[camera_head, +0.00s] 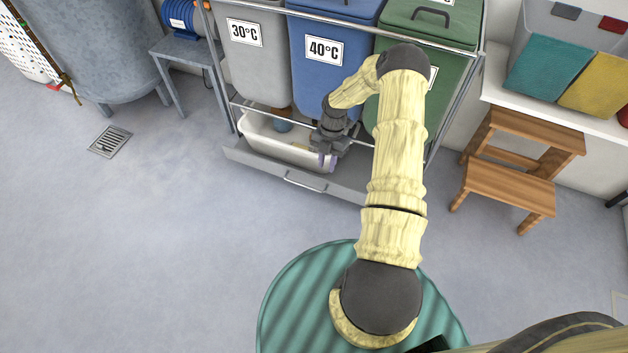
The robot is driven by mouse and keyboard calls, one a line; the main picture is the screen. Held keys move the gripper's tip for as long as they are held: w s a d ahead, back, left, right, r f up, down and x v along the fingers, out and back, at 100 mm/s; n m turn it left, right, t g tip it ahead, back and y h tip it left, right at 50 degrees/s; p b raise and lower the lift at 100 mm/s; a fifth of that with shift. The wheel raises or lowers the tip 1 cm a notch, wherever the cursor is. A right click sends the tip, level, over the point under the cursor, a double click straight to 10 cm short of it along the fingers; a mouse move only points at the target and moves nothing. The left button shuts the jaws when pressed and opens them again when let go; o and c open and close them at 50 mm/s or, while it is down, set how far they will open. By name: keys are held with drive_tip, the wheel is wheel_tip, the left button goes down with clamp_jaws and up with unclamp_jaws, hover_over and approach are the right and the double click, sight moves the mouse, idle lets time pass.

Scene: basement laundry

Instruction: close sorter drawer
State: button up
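The laundry sorter is a metal frame (222,75) with a grey 30°C bin (252,65), a blue 40°C bin (325,75) and a green bin (445,35). Its low grey drawer (345,188) stands out in front, below the bins, with a bar handle (305,182) on its front. A white tub (262,135) sits in the drawer with a brown item (283,125) at its back. My gripper (326,158) is over the right part of the drawer, behind the handle. My arm hides part of the green bin.
A wooden step stool (510,190) stands right of the sorter, beside a white shelf (560,115) with coloured cloths. A metal stand (180,50) and a grey tank (95,50) are at the left. The floor in front of the drawer is clear, with a drain (110,141) at left.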

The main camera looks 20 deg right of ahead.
drive_tip(key=s+a+r+m+t+h+p, duration=0.1)
drive_tip(key=s+a+r+m, duration=0.2)
drive_tip(key=r, duration=0.4)
drive_tip(key=a+r+m+p, duration=0.1)
drive_tip(key=a+r+m, duration=0.1)
drive_tip(key=r+m, duration=0.45)
drive_tip(key=s+a+r+m+t+h+p, duration=0.1)
drive_tip(key=s+a+r+m, duration=0.15)
drive_tip(key=r, duration=0.55)
drive_tip(key=s+a+r+m+t+p, duration=0.1)
drive_tip(key=s+a+r+m, duration=0.1)
drive_tip(key=s+r+m, duration=0.4)
drive_tip(key=s+a+r+m+t+p, duration=0.2)
drive_tip(key=s+a+r+m, duration=0.1)
drive_tip(key=s+r+m, duration=0.3)
wheel_tip(320, 180, up, 2)
drive_tip(key=shift+s+a+r+m, duration=0.15)
drive_tip(key=shift+a+m, duration=0.2)
drive_tip(key=shift+m, duration=0.35)
